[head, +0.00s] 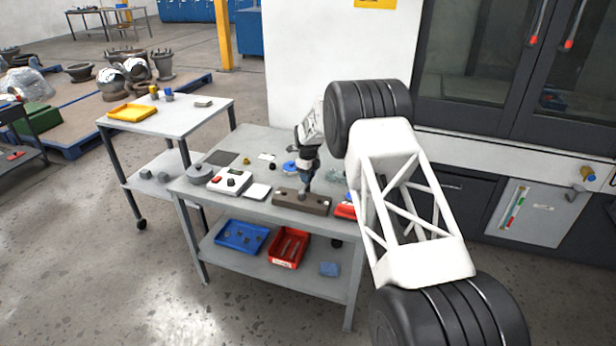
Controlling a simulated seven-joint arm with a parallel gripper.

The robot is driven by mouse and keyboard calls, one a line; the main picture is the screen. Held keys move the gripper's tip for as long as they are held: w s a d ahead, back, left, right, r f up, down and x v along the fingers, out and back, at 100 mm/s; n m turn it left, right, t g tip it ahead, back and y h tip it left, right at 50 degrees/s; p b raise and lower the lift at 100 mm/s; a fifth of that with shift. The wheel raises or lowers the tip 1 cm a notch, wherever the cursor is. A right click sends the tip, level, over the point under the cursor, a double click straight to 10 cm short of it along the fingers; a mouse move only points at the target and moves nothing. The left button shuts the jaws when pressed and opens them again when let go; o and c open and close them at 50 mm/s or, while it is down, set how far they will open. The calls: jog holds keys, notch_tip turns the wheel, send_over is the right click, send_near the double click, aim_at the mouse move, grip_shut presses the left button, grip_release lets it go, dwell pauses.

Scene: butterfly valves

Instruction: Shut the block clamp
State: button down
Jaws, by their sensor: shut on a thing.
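A long brown-grey block (315,205), which I take to be the block clamp, lies near the front edge of the grey work table. It has round marks on its front face. My gripper (304,190) points down at the middle of the block's top, with its fingers closed on a small part there. The part is too small and too covered by the fingers to make out its shape, or whether the clamp is open or shut.
The table (245,143) also holds a white box with red and black buttons (230,181), a white pad (257,191), a grey round part (199,174) and a red item (345,211) close to the block's right. Blue (242,236) and red (289,248) bins stand on the lower shelf.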

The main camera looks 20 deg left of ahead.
jog(key=c, duration=0.7)
grip_release()
jog(key=shift+c, duration=0.2)
jog(key=shift+r, duration=3.9)
